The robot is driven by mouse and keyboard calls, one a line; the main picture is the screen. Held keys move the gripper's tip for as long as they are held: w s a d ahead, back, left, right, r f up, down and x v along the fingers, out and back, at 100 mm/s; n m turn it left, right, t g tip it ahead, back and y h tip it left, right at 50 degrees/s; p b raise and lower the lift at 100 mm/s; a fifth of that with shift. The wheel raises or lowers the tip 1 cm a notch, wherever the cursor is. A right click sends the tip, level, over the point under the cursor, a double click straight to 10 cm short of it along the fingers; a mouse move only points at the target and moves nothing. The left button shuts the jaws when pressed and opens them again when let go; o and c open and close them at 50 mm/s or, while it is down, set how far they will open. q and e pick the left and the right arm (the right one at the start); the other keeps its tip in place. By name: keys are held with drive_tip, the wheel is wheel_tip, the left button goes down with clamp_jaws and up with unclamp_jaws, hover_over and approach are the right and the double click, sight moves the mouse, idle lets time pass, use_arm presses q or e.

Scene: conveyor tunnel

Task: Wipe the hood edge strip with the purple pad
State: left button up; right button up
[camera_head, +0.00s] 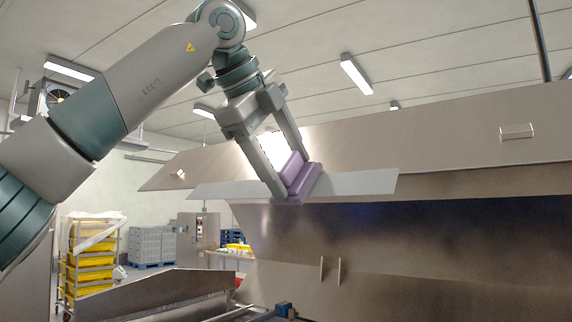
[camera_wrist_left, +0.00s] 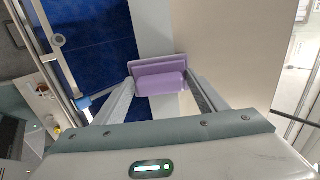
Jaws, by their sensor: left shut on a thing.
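The purple pad (camera_head: 301,178) is between the two fingers of my left gripper (camera_head: 291,174), which is shut on it. In the left wrist view the pad (camera_wrist_left: 160,78) also sits between the fingertips of the gripper (camera_wrist_left: 160,86). The hood edge strip (camera_head: 355,184) is a pale grey band along the lower front edge of the steel hood. The pad lies over the strip near its middle in the head view and hides part of it. The strip shows beyond the pad in the left wrist view (camera_wrist_left: 153,30). Contact between pad and strip cannot be told for certain. My right gripper is not in view.
The steel hood (camera_head: 440,135) slopes up behind the strip, with a small handle (camera_head: 516,131) at right. Below it is a dark tunnel opening (camera_head: 430,235). A blue belt (camera_wrist_left: 98,35) shows in the wrist view. A rack of yellow trays (camera_head: 92,262) stands far left.

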use_arm(q)
drive_tip(key=shift+d, duration=0.1)
drive_tip(key=shift+s+d+b, duration=0.3)
drive_tip(key=shift+s+d, duration=0.25)
drive_tip(key=shift+d, duration=0.25)
drive_tip(key=shift+s+d+b, duration=0.3)
drive_tip(key=shift+s+d, duration=0.25)
drive_tip(key=shift+d, duration=0.2)
drive_tip(key=shift+p+v, duration=0.5)
drive_tip(key=shift+v, duration=2.45)
